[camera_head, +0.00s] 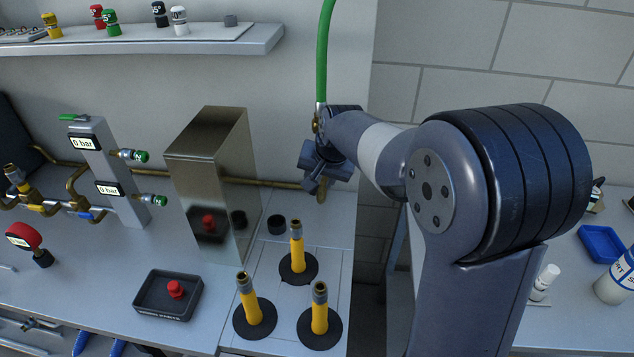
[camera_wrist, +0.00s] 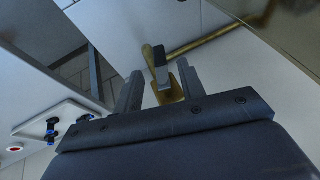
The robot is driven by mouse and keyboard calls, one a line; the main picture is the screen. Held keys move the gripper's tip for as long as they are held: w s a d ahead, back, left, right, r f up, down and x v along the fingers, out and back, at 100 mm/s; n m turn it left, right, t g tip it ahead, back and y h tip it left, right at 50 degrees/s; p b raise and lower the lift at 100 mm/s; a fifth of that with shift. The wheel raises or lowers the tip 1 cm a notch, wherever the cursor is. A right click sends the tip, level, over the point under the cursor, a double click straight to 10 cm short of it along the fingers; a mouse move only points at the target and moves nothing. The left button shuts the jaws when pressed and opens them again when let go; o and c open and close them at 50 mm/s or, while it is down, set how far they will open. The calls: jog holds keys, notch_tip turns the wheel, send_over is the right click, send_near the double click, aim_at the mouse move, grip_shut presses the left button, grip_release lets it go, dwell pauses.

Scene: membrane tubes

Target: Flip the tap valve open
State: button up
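The brass tap (camera_head: 321,193) is at the right end of a brass pipe along the back wall, mostly hidden by my gripper in the head view. A green hose (camera_head: 325,50) rises above it. My gripper (camera_head: 313,183) is at the tap. In the wrist view my gripper (camera_wrist: 161,88) is open, its two fingers apart. I cannot tell whether a finger touches the handle.
A tall metal box (camera_head: 215,185) stands left of the tap. Several yellow tubes on black bases, one a yellow tube (camera_head: 297,250), stand in front. A black tray (camera_head: 168,295) holds a red part. A shelf (camera_head: 150,45) runs above. A gap separates this bench from the right one.

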jog(key=shift+x, duration=2.3)
grip_shut()
